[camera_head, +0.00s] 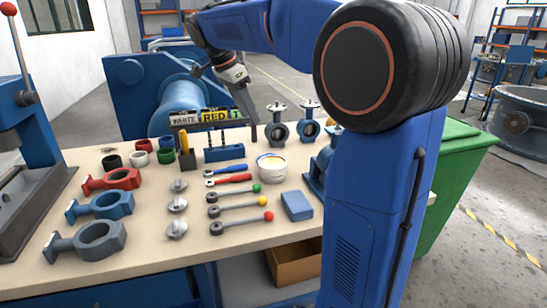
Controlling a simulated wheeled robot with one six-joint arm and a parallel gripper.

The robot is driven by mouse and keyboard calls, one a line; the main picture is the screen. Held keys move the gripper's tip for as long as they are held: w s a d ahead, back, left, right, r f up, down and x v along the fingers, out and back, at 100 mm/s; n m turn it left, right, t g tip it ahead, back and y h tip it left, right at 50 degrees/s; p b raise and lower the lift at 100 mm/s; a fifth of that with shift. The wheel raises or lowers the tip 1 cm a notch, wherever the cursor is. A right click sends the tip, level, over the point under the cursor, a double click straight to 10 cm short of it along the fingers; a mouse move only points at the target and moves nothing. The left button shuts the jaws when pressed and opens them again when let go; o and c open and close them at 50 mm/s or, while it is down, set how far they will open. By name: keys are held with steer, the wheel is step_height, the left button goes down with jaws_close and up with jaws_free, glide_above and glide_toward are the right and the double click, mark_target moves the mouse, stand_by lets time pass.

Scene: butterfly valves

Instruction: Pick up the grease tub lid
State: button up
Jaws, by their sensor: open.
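A round white tub (272,168) stands on the workbench, right of the middle of its top. A yellowish patch and some blue show at its top. I cannot tell whether this is a lid lying on it or the open tub's contents, and no separate lid is clearly seen. My gripper (219,143) hangs over the back of the bench, left of and behind the tub. Its dark fingers are wide apart, with nothing seen held between them.
Small valves (278,126) stand behind the tub. A blue tool rack (224,154) stands under my gripper. Coloured-handled tools (240,205) and a blue block (297,205) lie in front. Valve bodies (100,205) fill the left. A green bin (455,180) is at right.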

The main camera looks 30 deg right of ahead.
mark_target(269, 155)
steer(key=x, duration=1.6)
steer(key=shift+s+d+f, duration=0.15)
steer(key=shift+d+f, duration=0.05)
steer(key=shift+d, duration=0.05)
steer(key=c, duration=1.1)
